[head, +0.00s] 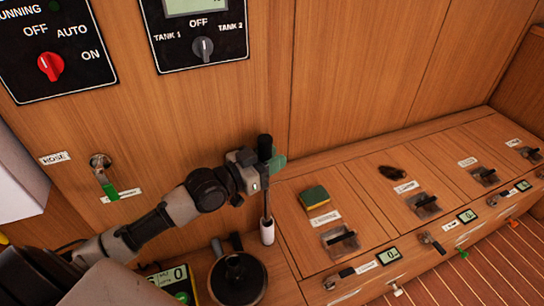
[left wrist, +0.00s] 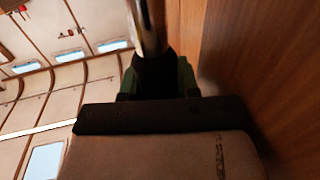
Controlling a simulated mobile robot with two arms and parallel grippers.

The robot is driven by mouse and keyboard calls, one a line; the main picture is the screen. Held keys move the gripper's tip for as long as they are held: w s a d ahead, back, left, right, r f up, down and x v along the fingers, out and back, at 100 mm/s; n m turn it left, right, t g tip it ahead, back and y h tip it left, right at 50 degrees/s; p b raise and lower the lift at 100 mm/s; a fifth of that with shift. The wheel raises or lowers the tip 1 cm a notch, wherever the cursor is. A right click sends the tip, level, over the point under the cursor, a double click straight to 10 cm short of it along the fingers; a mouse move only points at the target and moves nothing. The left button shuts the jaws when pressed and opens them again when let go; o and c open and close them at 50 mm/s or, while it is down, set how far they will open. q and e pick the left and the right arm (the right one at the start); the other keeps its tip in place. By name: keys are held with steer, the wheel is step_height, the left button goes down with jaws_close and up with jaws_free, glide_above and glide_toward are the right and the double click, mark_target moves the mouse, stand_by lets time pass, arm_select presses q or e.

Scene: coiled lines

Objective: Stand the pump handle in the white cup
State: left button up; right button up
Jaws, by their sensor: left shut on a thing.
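The pump handle, a grey rod with a black grip (head: 265,142) on top, stands about upright in the head view. The white cup (head: 267,234) is a small narrow cylinder by the wooden bench edge. The rod's lower end meets the cup's mouth; I cannot tell how deep it sits. In the left wrist view the rod (left wrist: 151,28) runs up from between the green pads. My right gripper does not show.
A black round fitting (head: 238,280) stands close left of the cup. A wooden bench with lidded hatches lies to the right, bearing a green and yellow sponge (head: 314,197) and a dark lump (head: 391,172). A panelled wall with switch panels (head: 201,46) rises behind the arm.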

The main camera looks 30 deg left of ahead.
arm_select(q)
steer(key=shift+f+b, duration=0.35)
steer(key=shift+f, duration=0.2)
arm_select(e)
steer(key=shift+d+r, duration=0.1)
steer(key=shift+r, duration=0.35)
arm_select(q)
steer(key=shift+f, duration=0.25)
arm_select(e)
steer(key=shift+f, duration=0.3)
arm_select(q)
steer(key=o, duration=1.4)
steer(key=shift+o, duration=0.2)
steer(key=shift+r, duration=0.1)
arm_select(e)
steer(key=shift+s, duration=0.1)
arm_select(q)
steer(key=shift+a, duration=0.1)
steer(key=shift+c, duration=0.6)
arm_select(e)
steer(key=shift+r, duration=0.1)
arm_select(q)
steer(key=shift+r, duration=0.1)
